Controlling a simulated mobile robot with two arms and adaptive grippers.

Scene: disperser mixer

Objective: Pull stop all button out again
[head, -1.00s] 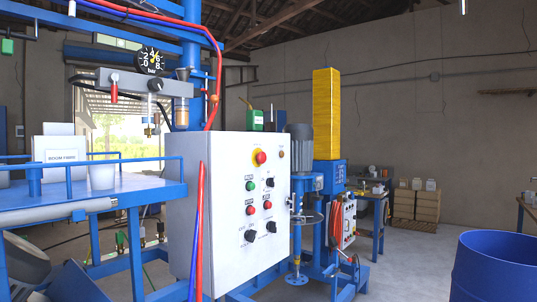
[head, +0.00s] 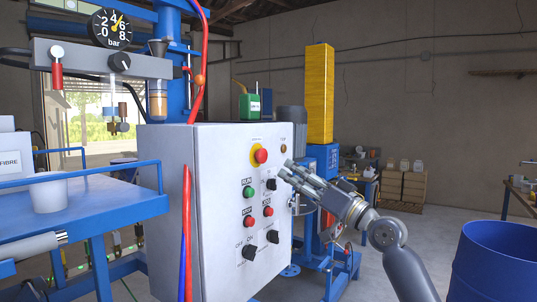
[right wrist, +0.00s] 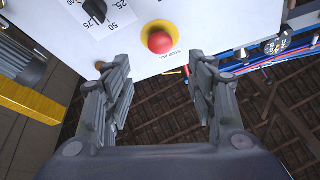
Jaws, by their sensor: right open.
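The stop all button (head: 261,155) is a red mushroom knob on a yellow ring, high on the front of the grey-white control panel (head: 215,200). In the right wrist view the red button (right wrist: 160,40) shows beyond the fingertips, roughly midway between them, with "STOP ALL" lettering beside it. My right gripper (head: 287,171) is open and empty, in front of the panel, to the right of and a little below the button. It is apart from the button in the right wrist view (right wrist: 157,65). My left gripper is not in view.
Below the stop button are a green button (head: 248,191), red buttons (head: 268,211) and black knobs (head: 272,236). A blue drum (head: 495,262) stands at the right. A blue table with a white cup (head: 48,193) is at the left. Red and blue hoses run before the panel's left edge.

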